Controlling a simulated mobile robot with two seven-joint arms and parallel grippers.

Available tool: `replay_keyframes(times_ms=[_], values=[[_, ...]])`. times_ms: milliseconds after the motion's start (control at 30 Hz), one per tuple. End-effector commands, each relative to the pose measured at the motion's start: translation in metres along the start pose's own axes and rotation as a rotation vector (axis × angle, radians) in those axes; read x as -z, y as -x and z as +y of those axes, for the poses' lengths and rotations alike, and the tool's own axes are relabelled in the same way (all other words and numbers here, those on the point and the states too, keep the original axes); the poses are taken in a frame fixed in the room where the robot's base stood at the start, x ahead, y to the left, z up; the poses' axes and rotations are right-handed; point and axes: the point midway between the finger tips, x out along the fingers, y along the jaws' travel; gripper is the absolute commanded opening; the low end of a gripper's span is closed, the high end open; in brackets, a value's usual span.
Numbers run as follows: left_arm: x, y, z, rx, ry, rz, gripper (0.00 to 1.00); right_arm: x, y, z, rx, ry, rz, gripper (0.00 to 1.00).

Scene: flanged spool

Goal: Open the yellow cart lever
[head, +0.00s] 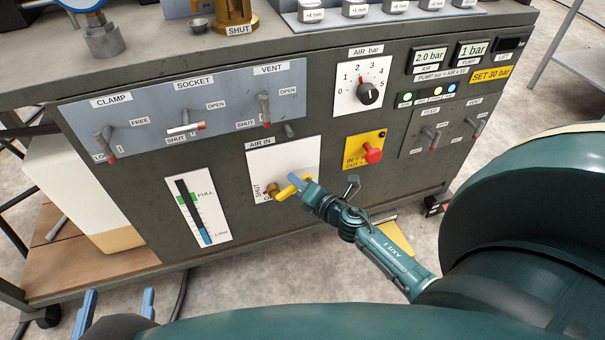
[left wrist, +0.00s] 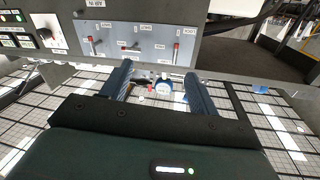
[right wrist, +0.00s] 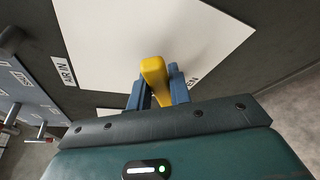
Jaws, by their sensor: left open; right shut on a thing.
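The yellow lever (head: 290,187) sits on the white AIR IN plate (head: 262,160) on the cart's front panel, with a brass fitting (head: 271,189) at its left. A SHUT label is left of the fitting. My right gripper (head: 299,181) is shut on the lever. In the right wrist view the yellow lever (right wrist: 156,76) stands between my two blue fingers (right wrist: 160,92). My left gripper (head: 117,305) is low at the left in the head view, away from the panel. In the left wrist view its fingers (left wrist: 158,78) are spread with nothing held between them.
A blue-grey panel (head: 190,108) carries the CLAMP, SOCKET and VENT levers. A red knob (head: 372,154) on a yellow plate and a black AIR dial (head: 368,93) are right of and above the lever. A white tank (head: 75,190) stands at the left.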

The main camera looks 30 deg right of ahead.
Motion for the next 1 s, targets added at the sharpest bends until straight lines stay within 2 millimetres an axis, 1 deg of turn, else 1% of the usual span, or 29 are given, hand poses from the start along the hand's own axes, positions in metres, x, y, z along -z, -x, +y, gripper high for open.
replay_keyframes(times_ms=[33,200,300,600,800,1000], values=[[0.009,0.001,-0.005,0.006,0.021,-0.060,0.60,-0.005,0.002,0.011,0.019,0.046,0.002,0.00],[0.006,0.009,-0.009,0.000,0.089,-0.255,0.60,-0.003,0.001,0.023,0.080,0.194,0.002,0.00],[0.005,0.016,-0.008,-0.017,0.126,-0.356,0.60,0.000,0.001,0.029,0.115,0.277,0.002,0.00],[0.038,0.028,-0.024,0.041,0.214,-0.319,0.60,0.007,-0.003,0.042,0.201,0.486,0.001,0.00],[0.051,0.033,-0.031,0.065,0.245,-0.302,0.60,0.012,-0.005,0.046,0.236,0.573,0.000,0.00],[0.056,0.035,-0.033,0.075,0.261,-0.296,0.60,0.015,-0.006,0.047,0.255,0.616,0.001,0.00]])
